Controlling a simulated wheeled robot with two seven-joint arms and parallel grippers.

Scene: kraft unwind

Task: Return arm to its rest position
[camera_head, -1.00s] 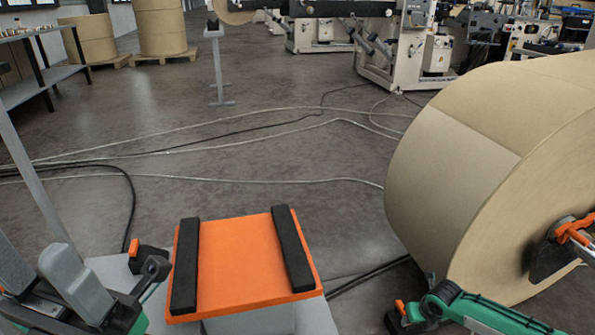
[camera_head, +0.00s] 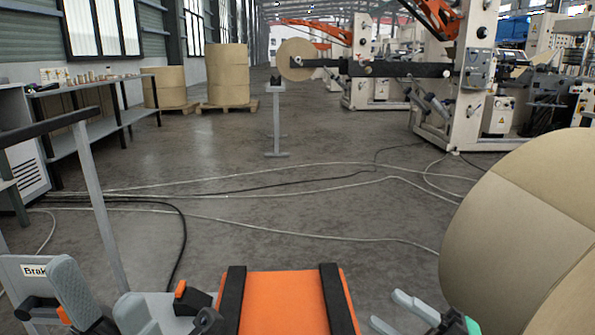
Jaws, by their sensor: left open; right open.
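My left gripper (camera_head: 97,284) is at the lower left, its two grey fingers spread apart with nothing visible between them. It is just left of an orange platform (camera_head: 284,305) with two black strips. My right gripper (camera_head: 386,307) shows at the bottom, between the platform and a large kraft paper roll (camera_head: 505,235). Its pale fingers are apart and empty, with a green part behind them. Most of both arms is out of view below.
A box labelled "Brak..." (camera_head: 35,269) and a grey post (camera_head: 99,215) stand at the left. Cables (camera_head: 230,190) cross the floor ahead. Paper rolls on pallets (camera_head: 228,75), a shelf bench (camera_head: 98,128) and a machine (camera_head: 455,100) are further back.

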